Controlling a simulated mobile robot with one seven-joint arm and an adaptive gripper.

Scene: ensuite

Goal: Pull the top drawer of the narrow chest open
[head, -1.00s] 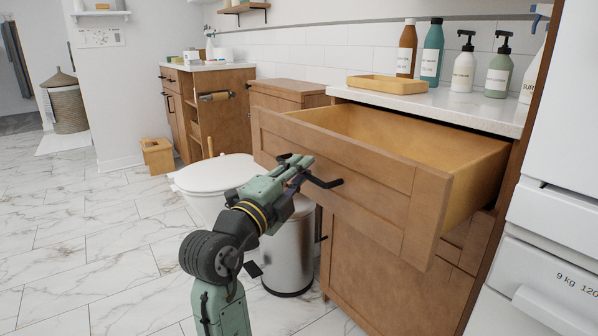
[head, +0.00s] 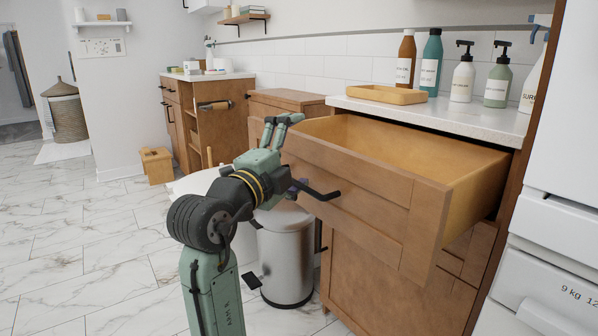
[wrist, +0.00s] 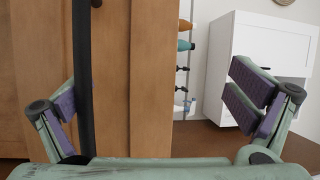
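The top drawer (head: 350,165) of the narrow wooden chest (head: 390,290) stands pulled far out, its empty inside showing. Its black bar handle (head: 320,193) shows at the right end in the head view; my gripper hides the rest. In the wrist view the handle (wrist: 82,80) is a dark upright bar just inside the left finger, in front of the brown drawer front (wrist: 150,75). My gripper (head: 282,121) is at the drawer front's left part, fingers pointing up. In the wrist view its fingers (wrist: 160,105) are spread wide with nothing clamped; whether one touches the handle I cannot tell.
A metal bin (head: 287,255) and a white toilet (head: 200,183) stand beside and below my arm. The counter (head: 450,112) above the drawer holds a wooden tray (head: 386,94) and several bottles. A white appliance (head: 550,245) stands close on the right. Floor at left is clear.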

